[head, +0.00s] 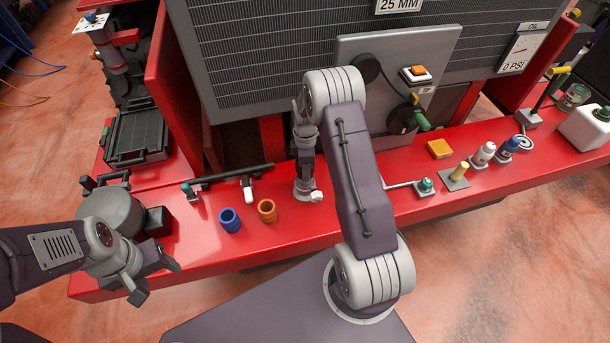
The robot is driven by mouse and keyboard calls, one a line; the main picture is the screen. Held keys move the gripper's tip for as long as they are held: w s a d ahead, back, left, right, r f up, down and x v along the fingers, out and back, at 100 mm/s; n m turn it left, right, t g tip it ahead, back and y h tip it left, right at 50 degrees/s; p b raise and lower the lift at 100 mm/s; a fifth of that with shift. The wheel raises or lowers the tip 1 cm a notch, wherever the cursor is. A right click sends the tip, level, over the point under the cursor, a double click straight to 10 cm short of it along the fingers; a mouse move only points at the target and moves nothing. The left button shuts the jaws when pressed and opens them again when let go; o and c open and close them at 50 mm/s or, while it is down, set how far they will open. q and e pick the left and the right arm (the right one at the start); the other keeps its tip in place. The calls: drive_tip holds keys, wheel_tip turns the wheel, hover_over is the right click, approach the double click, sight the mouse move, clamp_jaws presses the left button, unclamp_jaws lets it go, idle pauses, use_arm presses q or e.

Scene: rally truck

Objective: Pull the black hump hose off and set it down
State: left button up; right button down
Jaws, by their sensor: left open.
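A small black round part (402,121) sits on the grey upright panel behind the bench. It may be the hump hose, but its shape is too small and partly covered to tell. My left gripper (152,277) is open and empty. It is over the front left of the red bench, well apart from the panel. My right arm rises in the middle and covers part of the panel and bench. I cannot make out the fingertips of my right gripper.
A blue sleeve (230,220) and an orange sleeve (267,211) stand on the red bench (290,240). A yellow block (440,149), several small bottles and a white can (586,128) are at the right. A grey round pot (112,212) stands beside my left gripper. The bench front is mostly clear.

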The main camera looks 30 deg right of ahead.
drive_tip(key=shift+r+p, duration=1.6)
drive_tip(key=shift+r, duration=0.45)
drive_tip(key=shift+n, duration=0.3)
